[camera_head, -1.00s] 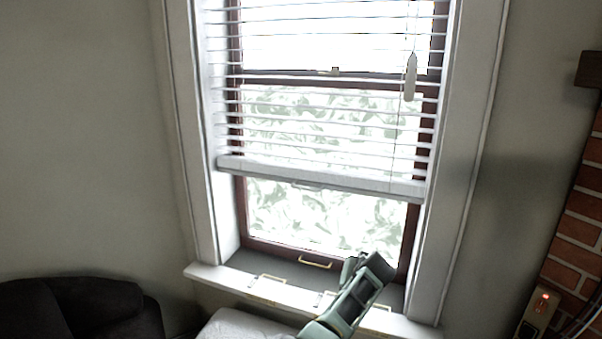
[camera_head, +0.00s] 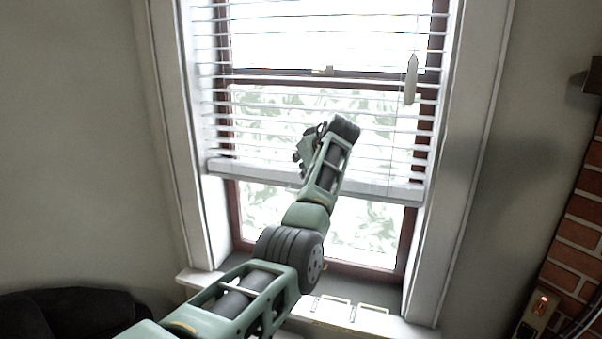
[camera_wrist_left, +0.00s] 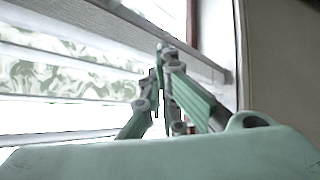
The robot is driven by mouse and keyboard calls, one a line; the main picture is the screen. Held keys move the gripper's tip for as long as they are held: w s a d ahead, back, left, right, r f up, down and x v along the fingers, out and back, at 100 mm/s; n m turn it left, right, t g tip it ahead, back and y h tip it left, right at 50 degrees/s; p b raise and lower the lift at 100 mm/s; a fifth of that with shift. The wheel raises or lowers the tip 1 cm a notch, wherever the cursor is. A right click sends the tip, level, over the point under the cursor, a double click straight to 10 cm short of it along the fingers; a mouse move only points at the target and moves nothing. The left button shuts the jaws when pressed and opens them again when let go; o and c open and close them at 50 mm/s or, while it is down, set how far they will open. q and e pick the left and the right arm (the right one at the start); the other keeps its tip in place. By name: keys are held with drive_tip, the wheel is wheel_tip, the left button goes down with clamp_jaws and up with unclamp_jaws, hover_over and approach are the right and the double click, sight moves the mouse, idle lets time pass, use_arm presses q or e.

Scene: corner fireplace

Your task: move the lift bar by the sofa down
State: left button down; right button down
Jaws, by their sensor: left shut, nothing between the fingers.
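The lift bar (camera_head: 375,187) is the white bottom rail of the window blind. It hangs across the window, slightly tilted in the head view, with slats above it. My left gripper (camera_head: 305,150) is in front of the blind near the middle, a little above the bar in the picture. My forearm hides the bar's middle. In the left wrist view the shut, empty fingers (camera_wrist_left: 161,58) overlap a long pale rail (camera_wrist_left: 115,36), probably the bar; I cannot tell whether they touch it. The dark sofa (camera_head: 70,315) is at the lower left. My right gripper is not in view.
The window sill (camera_head: 390,322) runs below, with brass-coloured handles near it. A blind pull (camera_head: 411,80) hangs at the right of the slats. A brick fireplace (camera_head: 575,235) stands at the right edge. Plain wall lies left of the window.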

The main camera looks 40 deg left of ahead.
use_arm(q)
drive_tip(key=shift+w+a+f+p, duration=0.25)
drive_tip(key=shift+a+f+p, duration=0.1)
drive_tip(key=shift+f, duration=0.55)
drive_tip(key=shift+w+a+f+p, duration=0.2)
drive_tip(key=shift+a+f+p, duration=0.15)
drive_tip(key=shift+f, duration=0.5)
drive_tip(key=shift+w+a+f+p, duration=0.25)
drive_tip(key=shift+f+p, duration=0.15)
drive_tip(key=shift+f, duration=0.5)
